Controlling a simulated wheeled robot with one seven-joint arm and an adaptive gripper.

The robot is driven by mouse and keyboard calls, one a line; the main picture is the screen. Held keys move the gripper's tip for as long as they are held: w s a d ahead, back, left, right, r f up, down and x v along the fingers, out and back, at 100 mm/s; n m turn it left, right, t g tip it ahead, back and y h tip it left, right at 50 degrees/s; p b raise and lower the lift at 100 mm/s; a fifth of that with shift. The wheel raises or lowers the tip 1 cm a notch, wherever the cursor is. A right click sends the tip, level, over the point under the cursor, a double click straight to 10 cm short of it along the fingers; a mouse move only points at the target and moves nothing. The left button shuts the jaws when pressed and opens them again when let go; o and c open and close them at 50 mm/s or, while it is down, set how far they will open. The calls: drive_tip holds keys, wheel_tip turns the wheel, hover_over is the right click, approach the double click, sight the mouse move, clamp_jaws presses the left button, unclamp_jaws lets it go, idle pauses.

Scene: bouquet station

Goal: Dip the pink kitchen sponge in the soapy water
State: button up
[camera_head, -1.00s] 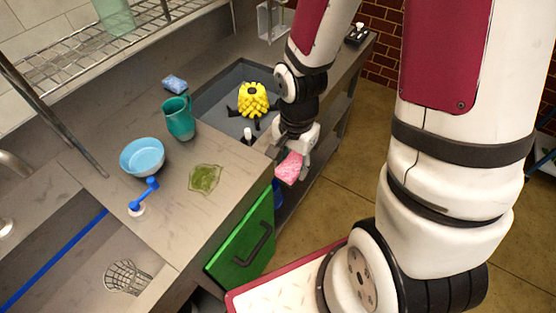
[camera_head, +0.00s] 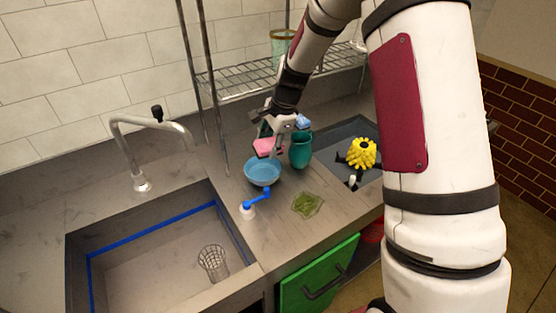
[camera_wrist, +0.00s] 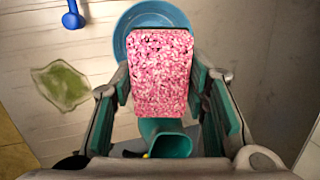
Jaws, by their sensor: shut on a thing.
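My gripper (camera_head: 270,135) is shut on the pink kitchen sponge (camera_head: 267,147). In the wrist view the sponge (camera_wrist: 160,70) sits between the two fingers and covers part of a blue bowl (camera_wrist: 134,17). In the head view the blue bowl (camera_head: 262,174) stands on the counter, just below the sponge in the picture. The sponge appears held above the counter, apart from the bowl. The bowl's inside looks light blue; I cannot tell its liquid clearly.
A teal pitcher (camera_head: 300,151) stands right beside the bowl. A blue-handled brush (camera_head: 258,199) and a green patch (camera_head: 308,205) lie in front. A yellow object (camera_head: 361,153) is in the tray at right. A sink (camera_head: 150,265) opens at left.

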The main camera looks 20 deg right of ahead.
sight(262, 140)
drive_tip(key=shift+w+a+r, duration=0.1)
drive_tip(key=shift+w+a, duration=0.35)
drive_tip(key=shift+a, duration=0.3)
drive_tip(key=shift+f+b, duration=1.2)
drive_tip(key=shift+f, duration=3.3)
drive_tip(key=shift+r, duration=0.1)
drive_tip(key=shift+r+p, duration=1)
drive_tip(key=shift+r, duration=2.5)
drive_tip(key=shift+r+p, duration=0.45)
drive_tip(key=shift+r, duration=1.6)
